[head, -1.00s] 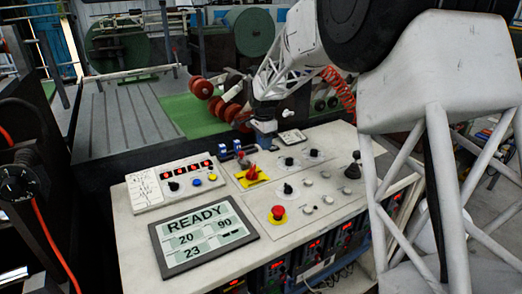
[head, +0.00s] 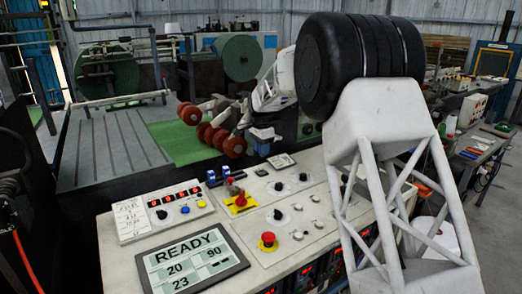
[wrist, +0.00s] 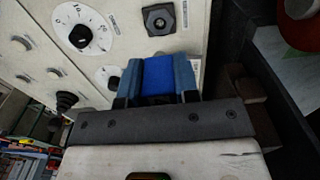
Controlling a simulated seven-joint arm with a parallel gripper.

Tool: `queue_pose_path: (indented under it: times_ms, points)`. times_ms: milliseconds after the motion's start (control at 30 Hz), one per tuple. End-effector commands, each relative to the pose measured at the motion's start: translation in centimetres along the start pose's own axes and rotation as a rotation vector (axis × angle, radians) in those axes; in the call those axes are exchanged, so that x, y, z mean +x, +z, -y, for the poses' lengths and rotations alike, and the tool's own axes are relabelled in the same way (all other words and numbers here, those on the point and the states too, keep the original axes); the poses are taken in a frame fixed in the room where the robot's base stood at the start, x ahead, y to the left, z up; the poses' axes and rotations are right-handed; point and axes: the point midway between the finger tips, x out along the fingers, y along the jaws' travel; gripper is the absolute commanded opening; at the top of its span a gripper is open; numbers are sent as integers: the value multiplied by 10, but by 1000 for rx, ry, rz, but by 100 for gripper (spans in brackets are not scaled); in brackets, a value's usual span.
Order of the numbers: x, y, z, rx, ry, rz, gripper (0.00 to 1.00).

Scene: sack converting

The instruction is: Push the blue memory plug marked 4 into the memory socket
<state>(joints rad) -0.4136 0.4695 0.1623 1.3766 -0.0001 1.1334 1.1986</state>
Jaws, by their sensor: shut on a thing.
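My gripper (wrist: 156,98) is shut on a blue plug (wrist: 157,79), which sits between the two fingers in the wrist view. In the head view my gripper (head: 262,142) is small, over the far edge of the control panel. The number on the held plug cannot be read. In the wrist view a dark square fitting with a round centre (wrist: 159,18) lies on the panel ahead of the plug, apart from it. I cannot tell if it is the memory socket. Two more small blue plugs (head: 211,177) (head: 226,171) stand on the panel left of my gripper.
The panel carries a READY display (head: 193,262), a red emergency button (head: 268,240), a red switch on yellow (head: 240,203) and several knobs. A knob with a white dial (wrist: 80,36) is near the gripper. Red rollers (head: 233,146) stand behind the panel, left of the gripper.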

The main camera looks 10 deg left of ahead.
Motion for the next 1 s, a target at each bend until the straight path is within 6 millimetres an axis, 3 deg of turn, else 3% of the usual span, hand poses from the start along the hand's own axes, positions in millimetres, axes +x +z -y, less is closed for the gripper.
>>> queue_pose_path:
  times_ms: [367, 1000]
  points:
    - [5, 0, 0, 0, 0, 0, 7]
    - [45, 0, 0, 0, 1, 0, 7]
